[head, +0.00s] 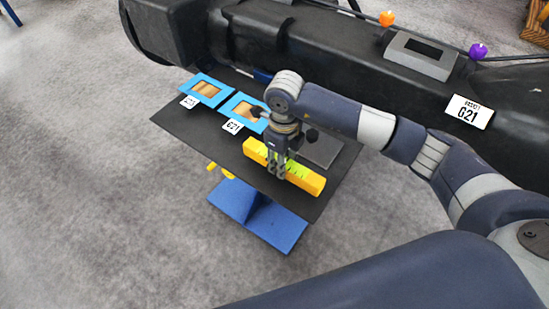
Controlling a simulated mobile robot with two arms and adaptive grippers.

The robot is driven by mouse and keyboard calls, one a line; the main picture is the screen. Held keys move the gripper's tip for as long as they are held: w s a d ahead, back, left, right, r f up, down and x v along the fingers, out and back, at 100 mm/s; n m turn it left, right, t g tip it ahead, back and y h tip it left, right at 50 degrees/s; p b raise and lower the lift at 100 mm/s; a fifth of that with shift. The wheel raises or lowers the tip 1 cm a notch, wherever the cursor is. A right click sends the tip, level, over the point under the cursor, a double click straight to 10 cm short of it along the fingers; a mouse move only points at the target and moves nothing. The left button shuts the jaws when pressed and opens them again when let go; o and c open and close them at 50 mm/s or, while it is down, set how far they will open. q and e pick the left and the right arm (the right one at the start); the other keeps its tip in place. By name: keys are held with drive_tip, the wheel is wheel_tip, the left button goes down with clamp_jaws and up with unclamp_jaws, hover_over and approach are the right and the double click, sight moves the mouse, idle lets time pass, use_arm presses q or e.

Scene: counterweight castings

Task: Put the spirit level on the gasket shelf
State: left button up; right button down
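The yellow spirit level (308,181) with a green vial section lies on or just above a black board (195,132), near its front right edge. My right gripper (277,172) points down at the middle of the level, its fingers close together and overlapping it in the picture. I cannot tell whether they grip it. The gripper hides part of the level. No shelf is marked as the gasket shelf; the black board carries blue frames that look like gaskets. My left gripper is not in view.
Two blue frames with wood-coloured middles, a left one (222,97) and a right one (237,101), lie on the board with white tags. A blue stand (252,214) is below. A long black casting (330,62) behind carries a grey frame (421,54) and a G21 label (469,112).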

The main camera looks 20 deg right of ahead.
drive_tip(key=shift+w+a, duration=0.7)
drive_tip(key=shift+w, duration=0.3)
wheel_tip(320, 180, down, 3)
drive_tip(key=shift+f+p, duration=0.2)
drive_tip(key=shift+p, duration=1)
drive_tip(key=shift+f, duration=0.1)
drive_tip(key=shift+f+b, duration=0.2)
drive_tip(key=shift+b, duration=0.15)
drive_tip(key=c, duration=1.2)
unclamp_jaws()
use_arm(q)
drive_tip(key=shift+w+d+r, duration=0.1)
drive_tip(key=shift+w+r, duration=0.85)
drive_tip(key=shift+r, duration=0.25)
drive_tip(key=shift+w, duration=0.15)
